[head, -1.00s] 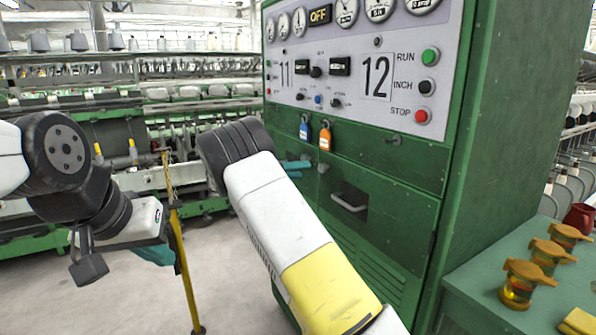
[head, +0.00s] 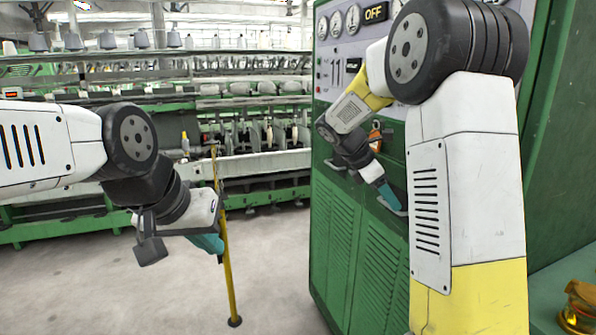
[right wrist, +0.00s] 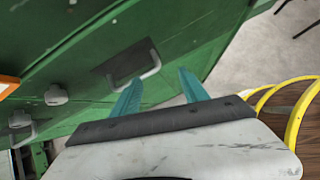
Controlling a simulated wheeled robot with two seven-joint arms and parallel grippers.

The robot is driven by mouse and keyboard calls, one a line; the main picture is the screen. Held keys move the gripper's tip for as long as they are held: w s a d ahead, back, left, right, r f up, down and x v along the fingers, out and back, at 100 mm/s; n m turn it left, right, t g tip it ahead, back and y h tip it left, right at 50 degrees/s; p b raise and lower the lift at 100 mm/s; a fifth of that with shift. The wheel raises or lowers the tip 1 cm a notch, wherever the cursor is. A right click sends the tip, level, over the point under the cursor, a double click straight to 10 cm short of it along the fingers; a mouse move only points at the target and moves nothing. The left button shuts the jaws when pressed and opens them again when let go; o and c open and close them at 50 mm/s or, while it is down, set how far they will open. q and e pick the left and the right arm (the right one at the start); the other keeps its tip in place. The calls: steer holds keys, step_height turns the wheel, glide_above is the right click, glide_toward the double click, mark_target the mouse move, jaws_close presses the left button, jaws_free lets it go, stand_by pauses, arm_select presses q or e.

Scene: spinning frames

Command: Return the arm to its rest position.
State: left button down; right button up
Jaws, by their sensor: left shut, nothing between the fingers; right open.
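My right arm rises from the bottom right of the head view, bends at a high elbow, and its forearm slants down in front of the green control cabinet (head: 338,240). My right gripper (head: 391,197) has teal fingers pointing down and right, close to the cabinet front. In the right wrist view the right gripper (right wrist: 160,88) shows two fingers spread with nothing between them; a drawer handle (right wrist: 151,62) lies beyond them. My left gripper (head: 210,243) is shut and empty at the left, pointing down and right, beside a yellow post.
The yellow post (head: 228,265) stands on the floor beside the left gripper. An orange padlock (head: 376,136) hangs on the cabinet, partly behind my right arm. Spinning machines (head: 255,160) line the back. A green table (head: 550,295) with an amber-lidded jar (head: 580,305) is at bottom right.

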steer(key=s+a+r+m+t+y, duration=0.1)
steer(key=s+a+m+y, duration=0.2)
steer(key=s+m, duration=0.3)
steer(key=s+a+r+m+t+y, duration=0.1)
steer(key=s+a+m+t+y, duration=0.1)
steer(key=s+m, duration=0.4)
steer(key=s+a+r+m+t+y, duration=0.1)
steer(key=s+a+m+y, duration=0.3)
steer(key=s, duration=0.9)
steer(key=shift+s+r+m+y, duration=0.25)
steer(key=shift+r+m+y, duration=0.05)
steer(key=shift+m, duration=0.8)
steer(key=shift+a, duration=0.1)
